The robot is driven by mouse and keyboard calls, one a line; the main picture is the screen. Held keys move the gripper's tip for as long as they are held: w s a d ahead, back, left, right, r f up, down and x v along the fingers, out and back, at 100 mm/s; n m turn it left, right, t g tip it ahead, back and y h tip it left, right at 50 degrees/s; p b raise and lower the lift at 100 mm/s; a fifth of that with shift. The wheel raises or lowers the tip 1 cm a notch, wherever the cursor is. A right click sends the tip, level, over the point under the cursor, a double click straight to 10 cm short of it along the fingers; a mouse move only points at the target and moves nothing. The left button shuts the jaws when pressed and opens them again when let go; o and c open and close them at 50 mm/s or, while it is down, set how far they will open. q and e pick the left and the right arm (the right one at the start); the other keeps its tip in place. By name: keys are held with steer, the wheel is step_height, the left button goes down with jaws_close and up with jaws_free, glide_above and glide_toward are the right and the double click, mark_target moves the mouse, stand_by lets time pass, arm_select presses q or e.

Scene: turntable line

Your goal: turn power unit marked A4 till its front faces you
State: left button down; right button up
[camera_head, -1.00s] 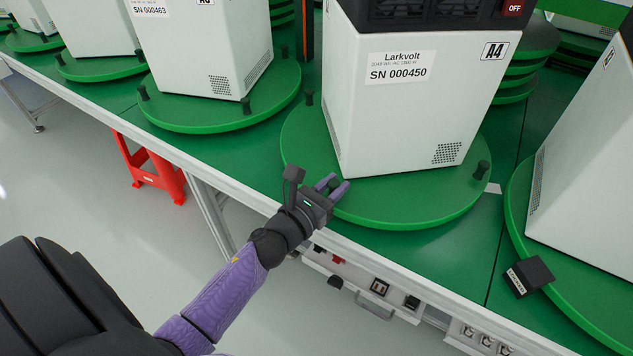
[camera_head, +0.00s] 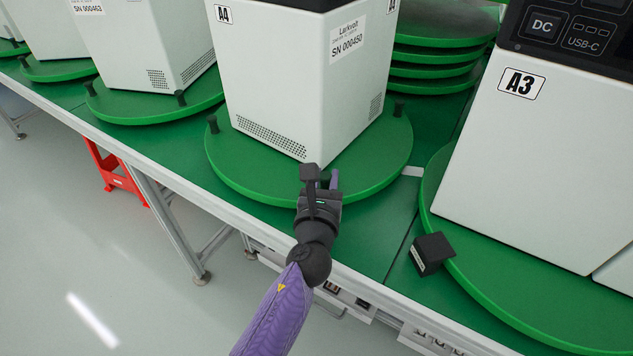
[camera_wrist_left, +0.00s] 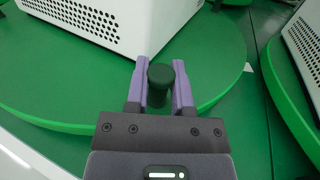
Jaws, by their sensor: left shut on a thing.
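The power unit marked A4 (camera_head: 270,75) is a white box with a dark top, standing upright on a green turntable (camera_head: 385,155). One corner points towards me. Its left face has an A4 label and a low vent strip; its right face has the Larkvolt SN 000450 label. The wrist view shows the unit's vented lower part (camera_wrist_left: 110,25). My left gripper (camera_head: 321,178) is at the near rim of the turntable. It is shut on a dark upright peg (camera_wrist_left: 160,85), which sits between its purple fingers. My right gripper is out of view.
A unit marked A3 (camera_head: 540,150) stands on its own turntable at right, with a small black block (camera_head: 431,253) by the rim. Another unit (camera_head: 150,45) stands at left. Stacked green discs (camera_head: 435,55) are behind. A red stool (camera_head: 115,170) is below the table.

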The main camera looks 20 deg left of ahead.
arm_select(q)
steer(key=shift+w+d, duration=0.3)
steer(key=shift+d, duration=0.2)
steer(key=c, duration=0.5)
jaws_free()
steer(key=s, duration=0.3)
steer(key=s+d, duration=0.1)
steer(key=s, duration=0.2)
steer(key=s+p, duration=0.1)
steer(key=s, duration=0.3)
steer(key=shift+d, duration=0.2)
steer(key=shift+f, duration=0.1)
